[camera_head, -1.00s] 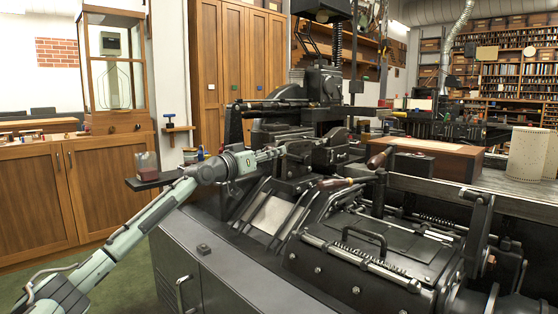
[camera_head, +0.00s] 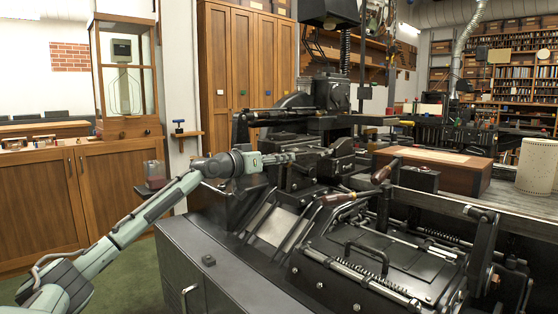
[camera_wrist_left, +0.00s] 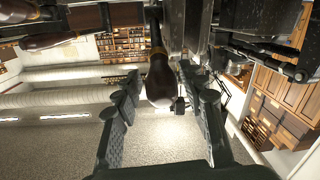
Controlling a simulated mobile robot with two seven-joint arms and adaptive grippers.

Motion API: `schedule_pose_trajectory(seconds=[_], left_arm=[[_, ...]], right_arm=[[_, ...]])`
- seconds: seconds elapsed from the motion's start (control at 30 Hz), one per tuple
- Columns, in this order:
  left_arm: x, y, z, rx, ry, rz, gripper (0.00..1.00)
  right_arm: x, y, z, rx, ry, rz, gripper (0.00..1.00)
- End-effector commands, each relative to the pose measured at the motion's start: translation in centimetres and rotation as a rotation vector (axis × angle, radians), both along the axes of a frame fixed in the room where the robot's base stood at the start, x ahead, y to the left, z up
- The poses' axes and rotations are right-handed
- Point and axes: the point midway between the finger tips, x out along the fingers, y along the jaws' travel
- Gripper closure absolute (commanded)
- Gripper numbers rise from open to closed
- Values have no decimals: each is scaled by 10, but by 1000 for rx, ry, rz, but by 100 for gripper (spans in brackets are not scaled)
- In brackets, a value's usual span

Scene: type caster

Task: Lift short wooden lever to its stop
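A short lever with a dark brown wooden handle (camera_wrist_left: 160,80) shows in the left wrist view, its rounded end between the two fingers of my left gripper (camera_wrist_left: 160,88). The fingers are apart, with a visible gap on each side of the handle. In the head view my left gripper (camera_head: 284,157) reaches into the machine from the left, above the slanted plate. Its fingertips blend into dark machine parts there, and I cannot make out the handle between them. My right gripper is not in view.
Two other brown-handled levers stand to the right, one tilted (camera_head: 385,171) and one lying low (camera_head: 340,198). The dark casting machine (camera_head: 378,262) fills the middle and right. A wooden box (camera_head: 440,170) sits on it. Green floor (camera_head: 130,265) is free at left.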

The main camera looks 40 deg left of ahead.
Motion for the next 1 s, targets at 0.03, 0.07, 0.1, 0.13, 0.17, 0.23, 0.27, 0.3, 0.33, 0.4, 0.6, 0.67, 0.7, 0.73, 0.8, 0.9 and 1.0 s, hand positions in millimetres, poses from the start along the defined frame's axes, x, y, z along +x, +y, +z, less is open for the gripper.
schedule_pose_trajectory(seconds=[0.03, 0.07, 0.1, 0.13, 0.17, 0.23, 0.27, 0.3, 0.33, 0.4, 0.6, 0.67, 0.7, 0.73, 0.8, 0.9, 1.0], left_arm=[[0, 0, -1, 0, 1, 0, 53], [0, 0, -1, 0, 2, 0, 53], [0, 0, -1, 0, 2, 0, 53], [0, 0, -1, 0, 3, -1, 53], [0, 0, -2, -1, 3, 0, 53], [0, 0, -2, -1, 3, 1, 53], [0, 0, -2, -1, 3, 1, 53], [0, 0, -2, -1, 4, 0, 53], [-1, 0, -3, -1, 4, 0, 53], [-4, 0, -3, -1, 6, -1, 53], [-22, 0, -3, -1, 8, 0, 53], [-29, -1, -3, 1, 9, -2, 53], [-35, -1, -3, -1, 8, -2, 53], [-40, -2, -2, -4, 7, -3, 53], [-53, -1, -1, -4, 6, -3, 53], [-71, -1, 1, -4, 4, -1, 53], [-89, 0, 3, -4, 2, 0, 53]], right_arm=[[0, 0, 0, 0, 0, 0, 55], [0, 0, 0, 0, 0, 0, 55], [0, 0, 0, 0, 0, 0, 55], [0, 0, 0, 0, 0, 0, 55], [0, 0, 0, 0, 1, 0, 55], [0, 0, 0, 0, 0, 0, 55], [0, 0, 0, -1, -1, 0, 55], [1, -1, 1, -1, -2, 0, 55], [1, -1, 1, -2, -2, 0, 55], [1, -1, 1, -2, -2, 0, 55], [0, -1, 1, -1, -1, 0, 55], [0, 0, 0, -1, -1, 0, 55], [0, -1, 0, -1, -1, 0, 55], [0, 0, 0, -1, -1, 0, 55], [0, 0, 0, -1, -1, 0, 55], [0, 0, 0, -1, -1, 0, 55], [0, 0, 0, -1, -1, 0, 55]])
